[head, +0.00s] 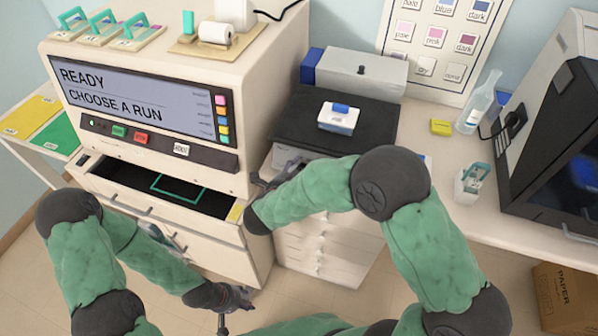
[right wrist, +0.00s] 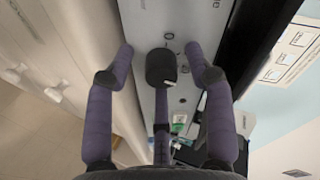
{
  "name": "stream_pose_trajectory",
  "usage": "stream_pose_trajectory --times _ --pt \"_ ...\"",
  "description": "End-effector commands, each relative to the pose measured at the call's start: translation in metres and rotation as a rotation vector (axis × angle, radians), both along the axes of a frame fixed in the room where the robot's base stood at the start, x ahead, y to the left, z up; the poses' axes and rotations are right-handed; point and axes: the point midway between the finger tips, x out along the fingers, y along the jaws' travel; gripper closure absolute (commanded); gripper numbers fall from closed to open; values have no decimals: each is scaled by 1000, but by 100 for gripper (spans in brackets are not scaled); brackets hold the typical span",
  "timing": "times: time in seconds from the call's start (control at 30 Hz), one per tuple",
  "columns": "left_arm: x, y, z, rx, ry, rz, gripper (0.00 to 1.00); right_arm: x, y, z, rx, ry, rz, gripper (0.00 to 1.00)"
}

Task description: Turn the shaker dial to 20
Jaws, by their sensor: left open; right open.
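The shaker (head: 365,140) is a dark flat-topped unit on the counter, right of the staining machine. The dial's scale is too small to read. My left gripper (head: 232,303) is open and empty, low in front of the drawers.
The machine (head: 145,95) reads "READY CHOOSE A RUN". Its open drawer (head: 160,188) juts out left of my right gripper and holds a green frame. A bottle (head: 480,103), a yellow block (head: 441,127) and a dark appliance (head: 555,130) stand to the right.

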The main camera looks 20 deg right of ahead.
Motion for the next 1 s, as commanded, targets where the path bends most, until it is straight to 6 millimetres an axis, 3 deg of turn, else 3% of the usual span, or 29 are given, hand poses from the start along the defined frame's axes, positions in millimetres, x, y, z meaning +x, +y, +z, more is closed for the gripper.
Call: stream_pose_trajectory --times 0.17,0.7,1.0 --pt "0 0 0 0 0 0 52 -7 8 5 0 -2 3 46" --pt "0 0 0 0 0 0 52 -74 62 38 0 -1 4 46" --pt "0 0 0 0 0 0 52 -87 70 44 0 0 0 46"
